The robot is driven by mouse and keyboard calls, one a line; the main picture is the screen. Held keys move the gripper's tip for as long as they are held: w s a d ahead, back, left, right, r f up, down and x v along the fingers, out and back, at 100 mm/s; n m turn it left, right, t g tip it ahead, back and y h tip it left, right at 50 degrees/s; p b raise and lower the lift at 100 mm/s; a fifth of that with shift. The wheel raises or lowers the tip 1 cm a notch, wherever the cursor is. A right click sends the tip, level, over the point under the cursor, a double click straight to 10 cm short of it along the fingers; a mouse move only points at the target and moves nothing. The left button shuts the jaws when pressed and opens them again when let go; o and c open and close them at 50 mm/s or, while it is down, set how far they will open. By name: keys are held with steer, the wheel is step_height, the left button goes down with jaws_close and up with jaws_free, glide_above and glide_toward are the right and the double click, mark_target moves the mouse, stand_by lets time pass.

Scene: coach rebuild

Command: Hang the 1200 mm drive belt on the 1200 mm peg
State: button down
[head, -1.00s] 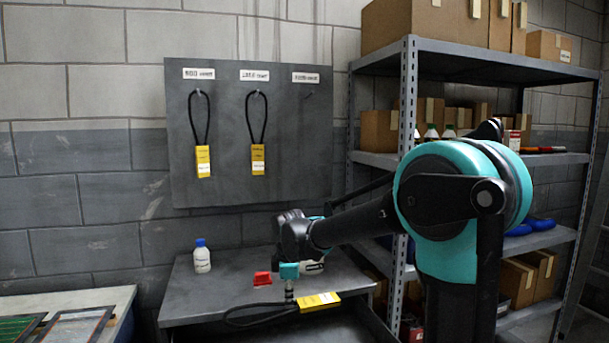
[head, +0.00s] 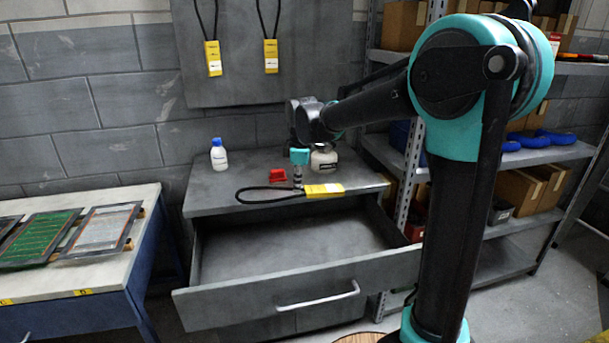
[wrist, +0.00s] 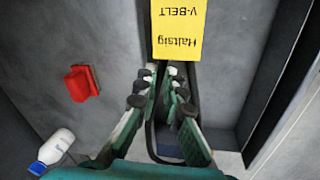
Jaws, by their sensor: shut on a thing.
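A black drive belt (head: 262,195) with a yellow sleeve (head: 324,190) is held at the cabinet's front edge. My gripper (head: 298,183) points down and is shut on the belt by the sleeve. In the wrist view, the fingers of my gripper (wrist: 160,88) are at the near end of the yellow sleeve (wrist: 178,30), which reads "V-BELT". I cannot tell if the belt touches the cabinet top. The grey peg board (head: 240,75) shows only its lower part, with two sleeved belts hanging, left (head: 213,58) and middle (head: 271,55). Pegs and their labels are out of view.
A red object (head: 279,175), a blue-capped bottle (head: 219,155) and a white jar (head: 323,158) stand on the cabinet top (head: 215,190). A drawer (head: 280,295) below is open. A shelf rack (head: 480,160) stands at right, a bench (head: 60,268) at left.

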steer(key=w+a+r+m+t+y, duration=0.3)
steer(key=w+r+m+y, duration=0.45)
steer(key=w+r, duration=1.3)
steer(key=w+d+r+m+t+h, duration=0.1)
steer(key=w+d+r+m+t, duration=0.45)
steer(key=d+r, duration=0.5)
steer(key=w+d+r+m+t+h, duration=0.1)
steer(key=w+d+r+m+t, duration=0.45)
steer(key=r, duration=0.75)
steer(key=shift+n, duration=0.85)
steer(key=w, duration=0.4)
steer(key=w+a+f, duration=0.1)
steer(key=w, duration=0.6)
steer(key=shift+w+a+f, duration=0.15)
steer(key=shift+w+a, duration=0.05)
steer(key=shift+w, duration=0.15)
